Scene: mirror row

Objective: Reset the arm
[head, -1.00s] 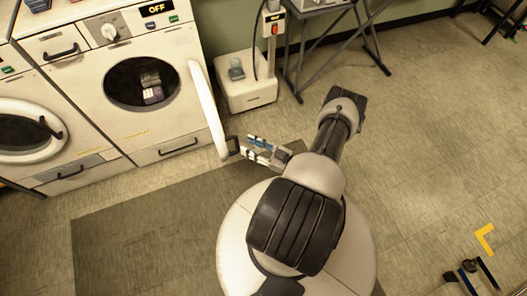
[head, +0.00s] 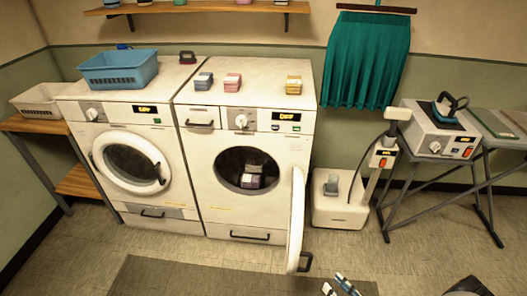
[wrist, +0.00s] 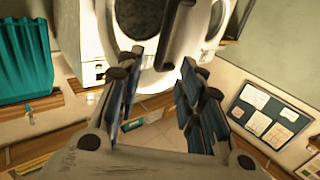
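My gripper (head: 335,286) shows only by its blue-padded fingertips at the bottom edge of the head view. In the wrist view my gripper (wrist: 158,76) is open, its two fingers apart with nothing held between them. The fingertips are near, but apart from, the dark handle (head: 306,262) of the open white washer door (head: 297,215). In the wrist view a dark bar, seemingly this handle (wrist: 180,35), lies just beyond the fingertips. Most of my arm is out of the head view.
The right washer (head: 212,215) stands open with folded items (head: 252,178) inside; the left washer (head: 92,190) is shut. A white steamer base (head: 340,212) stands right of the open door. An ironing table (head: 490,150) is further right. Floor in front shows a dark mat (head: 170,280).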

